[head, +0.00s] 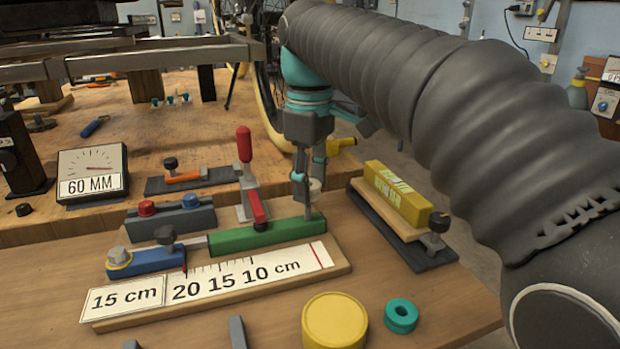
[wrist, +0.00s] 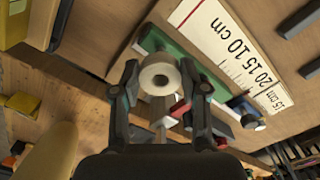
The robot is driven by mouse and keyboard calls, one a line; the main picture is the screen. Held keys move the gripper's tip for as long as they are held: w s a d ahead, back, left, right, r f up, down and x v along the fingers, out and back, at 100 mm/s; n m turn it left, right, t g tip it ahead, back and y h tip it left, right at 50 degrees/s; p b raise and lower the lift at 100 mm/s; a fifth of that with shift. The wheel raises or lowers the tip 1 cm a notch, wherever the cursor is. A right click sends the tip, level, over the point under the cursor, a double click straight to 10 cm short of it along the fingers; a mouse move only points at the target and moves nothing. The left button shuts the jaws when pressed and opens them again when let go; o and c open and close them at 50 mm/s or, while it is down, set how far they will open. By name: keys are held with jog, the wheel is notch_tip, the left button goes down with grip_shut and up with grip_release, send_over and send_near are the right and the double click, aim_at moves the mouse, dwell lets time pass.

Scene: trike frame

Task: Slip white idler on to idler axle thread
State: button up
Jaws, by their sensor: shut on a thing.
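In the head view my gripper (head: 309,182) points down over the right end of the green block (head: 265,234), and the idler (head: 316,186) shows pale at the fingertips. A short grey upright (head: 307,206) stands just below the fingertips at the green block; it may be the idler axle. I cannot tell whether idler and upright touch or are lined up; the thread is not distinguishable.
A red-handled clamp (head: 245,165) stands close left of my gripper. A yellow block (head: 397,193) on a stand is close right. A scale board (head: 225,290) lies in front. A yellow round lid (head: 334,322) and teal ring (head: 401,315) lie near the front edge.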

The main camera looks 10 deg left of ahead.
aim_at(310, 205)
jog(key=shift+f+b, duration=1.4)
jog(key=shift+f, duration=0.85)
jog(key=o, duration=1.1)
jog(key=shift+r, duration=3.75)
